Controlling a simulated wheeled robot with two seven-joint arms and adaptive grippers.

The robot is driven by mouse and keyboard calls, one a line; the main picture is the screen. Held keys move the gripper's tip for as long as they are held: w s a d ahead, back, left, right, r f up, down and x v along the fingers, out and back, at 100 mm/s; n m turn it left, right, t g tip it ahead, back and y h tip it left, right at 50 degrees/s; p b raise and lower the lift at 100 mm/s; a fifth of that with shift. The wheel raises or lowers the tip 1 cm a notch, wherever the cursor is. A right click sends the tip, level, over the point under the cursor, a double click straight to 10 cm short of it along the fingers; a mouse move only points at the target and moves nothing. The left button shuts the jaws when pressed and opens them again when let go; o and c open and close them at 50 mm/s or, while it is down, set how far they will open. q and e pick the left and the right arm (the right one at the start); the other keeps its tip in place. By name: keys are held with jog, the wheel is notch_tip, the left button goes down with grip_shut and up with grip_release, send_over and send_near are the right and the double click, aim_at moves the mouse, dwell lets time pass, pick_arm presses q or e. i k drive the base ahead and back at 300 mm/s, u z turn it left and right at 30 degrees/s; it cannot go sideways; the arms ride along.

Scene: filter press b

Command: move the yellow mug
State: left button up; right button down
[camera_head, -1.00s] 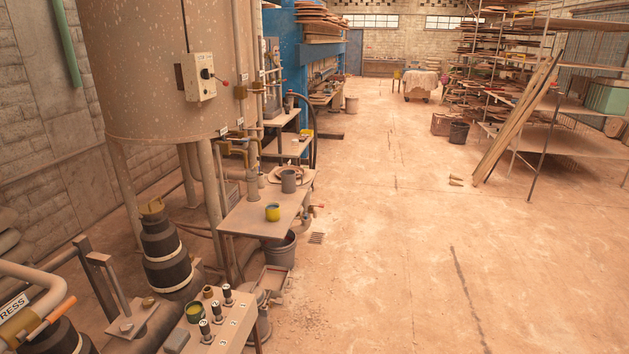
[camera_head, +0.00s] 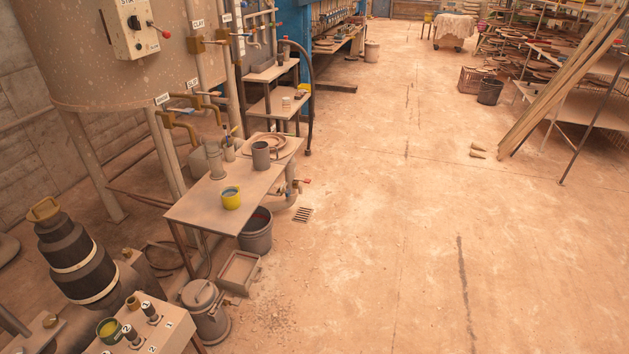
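The yellow mug (camera_head: 232,198) stands upright near the front right edge of a small brown table (camera_head: 196,213), left of the picture's middle. Its inside looks blue. It stands apart from a grey cylindrical container (camera_head: 261,155) behind it on the same table. Neither of my grippers is in view.
A plate (camera_head: 281,145) and a jar with tools (camera_head: 229,150) are also on the table. A grey bucket (camera_head: 256,232), a shallow tray (camera_head: 240,272) and a lidded can (camera_head: 206,312) stand below. A control panel (camera_head: 150,325) is at front left. Open floor (camera_head: 380,220) lies to the right.

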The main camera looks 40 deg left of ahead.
aim_at(230, 195)
jog(key=u, duration=0.05)
jog(key=i, duration=1.55)
jog(key=u, duration=1.45)
jog(key=i, duration=1.05)
jog(key=u, duration=0.95)
